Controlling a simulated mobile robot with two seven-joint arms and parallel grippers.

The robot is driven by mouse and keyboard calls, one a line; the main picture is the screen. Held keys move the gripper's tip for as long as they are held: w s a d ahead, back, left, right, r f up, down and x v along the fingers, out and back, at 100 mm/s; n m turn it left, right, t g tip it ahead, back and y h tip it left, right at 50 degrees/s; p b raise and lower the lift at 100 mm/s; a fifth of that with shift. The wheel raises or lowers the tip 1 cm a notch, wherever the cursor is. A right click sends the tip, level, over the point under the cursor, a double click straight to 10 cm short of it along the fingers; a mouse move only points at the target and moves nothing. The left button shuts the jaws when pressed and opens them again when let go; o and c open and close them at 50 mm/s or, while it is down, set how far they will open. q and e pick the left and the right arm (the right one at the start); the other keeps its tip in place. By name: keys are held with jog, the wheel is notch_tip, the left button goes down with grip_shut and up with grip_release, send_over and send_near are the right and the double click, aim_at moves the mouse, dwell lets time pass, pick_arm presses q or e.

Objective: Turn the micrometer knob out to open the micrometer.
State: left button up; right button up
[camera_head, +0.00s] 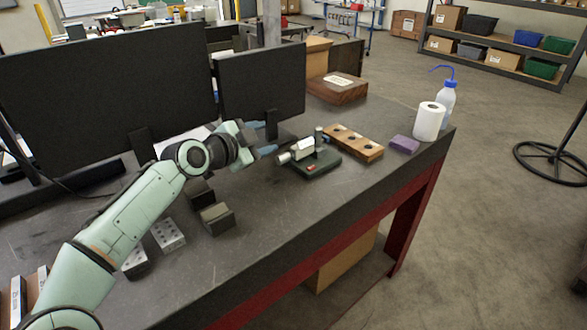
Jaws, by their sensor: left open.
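The micrometer (303,150) is a small light-coloured instrument lying on a dark stand (316,164) with a red mark on its front. Its knob (284,158) sticks out at the left end, towards my left gripper. My left gripper (264,138) is in the air just left of the micrometer, with its blue-tipped fingers apart and nothing seen between them. A gap shows between the fingers and the knob. The gap between the measuring faces is too small to make out. My right gripper does not show.
Two black monitors (110,95) stand behind my left arm. A wooden block with holes (354,144), a purple block (404,145), a paper roll (428,121) and a wash bottle (446,100) stand to the right. Dark metal blocks (217,219) lie below my left wrist. The front middle tabletop is clear.

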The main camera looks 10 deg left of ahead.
pick_arm(q)
jog(key=b, duration=0.2)
send_near(279, 160)
jog(key=x, duration=0.3)
jog(key=shift+w+f, duration=0.1)
jog(key=shift+w, duration=0.25)
jog(key=shift+w+d+f, duration=0.1)
jog(key=shift+w, duration=0.1)
jog(key=shift+w+d, duration=0.15)
jog(key=shift+w, duration=0.15)
jog(key=p+x, duration=0.1)
jog(key=x, duration=0.4)
jog(key=shift+w+p, duration=0.1)
jog(key=shift+p, duration=0.2)
jog(key=shift+w+d+f, duration=0.2)
jog(key=shift+w+f, duration=0.1)
jog(key=shift+w, duration=0.25)
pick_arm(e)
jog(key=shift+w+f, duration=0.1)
pick_arm(q)
grip_shut()
